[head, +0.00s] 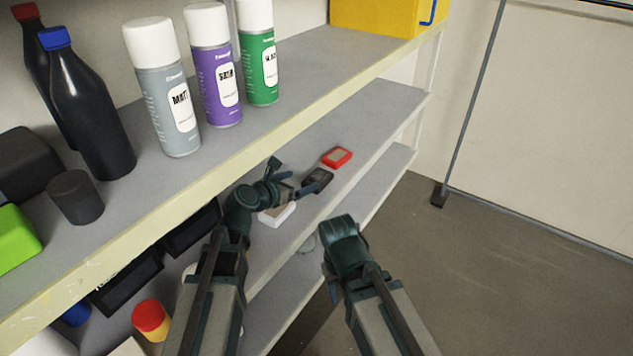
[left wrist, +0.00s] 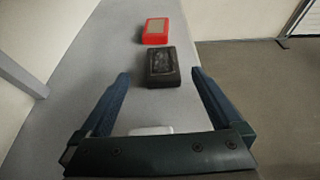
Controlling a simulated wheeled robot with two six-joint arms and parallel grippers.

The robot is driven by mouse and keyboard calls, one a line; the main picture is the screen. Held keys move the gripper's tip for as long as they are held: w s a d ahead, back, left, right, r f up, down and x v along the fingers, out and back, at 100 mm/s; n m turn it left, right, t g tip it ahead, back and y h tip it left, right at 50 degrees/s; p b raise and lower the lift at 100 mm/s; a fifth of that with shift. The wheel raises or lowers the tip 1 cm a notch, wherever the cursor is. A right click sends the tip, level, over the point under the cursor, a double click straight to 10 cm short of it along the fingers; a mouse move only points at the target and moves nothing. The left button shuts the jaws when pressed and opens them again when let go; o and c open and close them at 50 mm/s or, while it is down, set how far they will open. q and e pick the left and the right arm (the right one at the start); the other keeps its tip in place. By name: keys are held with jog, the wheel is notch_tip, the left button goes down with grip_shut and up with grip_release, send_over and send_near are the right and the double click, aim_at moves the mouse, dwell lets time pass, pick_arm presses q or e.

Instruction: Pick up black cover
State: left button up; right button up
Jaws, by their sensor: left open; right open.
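The black cover (head: 318,180) is a small dark block lying flat on the middle shelf (head: 370,140). In the left wrist view the black cover (left wrist: 162,66) lies just ahead of my left gripper, between the lines of its fingers. My left gripper (head: 292,178) is open and empty above the shelf, its fingers spread wider than the cover; they also show in the left wrist view (left wrist: 160,76). My right arm reaches up in front of the shelves, but its fingers are hidden behind its wrist.
A red case (head: 337,157) lies just beyond the black cover. A white block (head: 277,214) lies under my left gripper. The upper shelf holds spray cans (head: 212,65) and dark bottles (head: 88,105). Open floor (head: 520,260) is on the right.

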aim_at(323, 172)
pick_arm(q)
jog(key=b+x, duration=0.4)
jog(key=x, duration=0.8)
jog(key=shift+d+f, duration=0.1)
pick_arm(e)
notch_tip(323, 172, down, 5)
jog(key=shift+r, duration=0.2)
pick_arm(q)
jog(key=shift+c, duration=0.2)
jog(key=c, duration=1.5)
